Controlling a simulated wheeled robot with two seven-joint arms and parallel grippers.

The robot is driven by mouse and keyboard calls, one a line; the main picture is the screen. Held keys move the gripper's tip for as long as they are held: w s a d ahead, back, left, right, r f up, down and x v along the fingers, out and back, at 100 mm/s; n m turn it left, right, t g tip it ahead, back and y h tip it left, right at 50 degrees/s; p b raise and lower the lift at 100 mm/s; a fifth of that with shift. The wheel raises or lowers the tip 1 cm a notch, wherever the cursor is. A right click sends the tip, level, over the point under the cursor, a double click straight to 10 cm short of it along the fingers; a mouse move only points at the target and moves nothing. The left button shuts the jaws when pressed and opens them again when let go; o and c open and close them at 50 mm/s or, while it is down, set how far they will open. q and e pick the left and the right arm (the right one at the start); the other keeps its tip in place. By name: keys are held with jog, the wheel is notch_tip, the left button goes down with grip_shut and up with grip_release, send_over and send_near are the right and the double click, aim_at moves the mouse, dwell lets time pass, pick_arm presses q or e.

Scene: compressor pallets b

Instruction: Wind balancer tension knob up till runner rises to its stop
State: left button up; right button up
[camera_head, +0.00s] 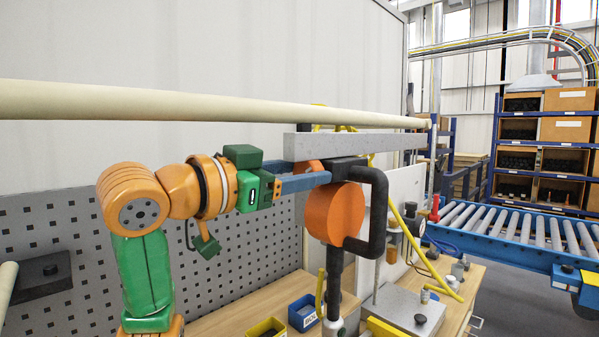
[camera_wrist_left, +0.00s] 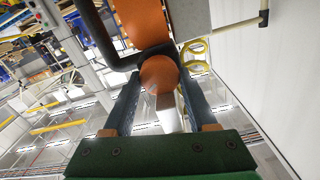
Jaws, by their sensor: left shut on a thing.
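The balancer is an orange drum (camera_head: 334,213) with a black bracket (camera_head: 378,215) under a grey overhead beam (camera_head: 360,142). Its knob appears to be the small orange round part (camera_head: 309,165) just above and left of the drum. The knob shows more clearly in the left wrist view (camera_wrist_left: 160,73). My left gripper (camera_head: 315,173) reaches in from the left with blue fingers on either side of the knob, shut on it. A black upright part (camera_head: 334,268) hangs below the drum; I cannot tell whether it is the runner. My right gripper is out of view.
A long cream tube (camera_head: 200,102) crosses in front, above my left arm. A wooden bench (camera_head: 235,308) below holds a blue bin (camera_head: 303,313), a yellow bin (camera_head: 267,328) and a grey plate (camera_head: 408,306). A roller conveyor (camera_head: 520,235) and shelves stand at right.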

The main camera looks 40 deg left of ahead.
pick_arm(q)
jog(key=shift+m, duration=1)
jog(key=o, duration=1.4)
jog(key=shift+c, duration=0.2)
jog(key=s+b, duration=0.1)
jog(key=s, duration=0.6)
jog(key=shift+a+b, duration=0.3)
jog(key=shift+b, duration=0.1)
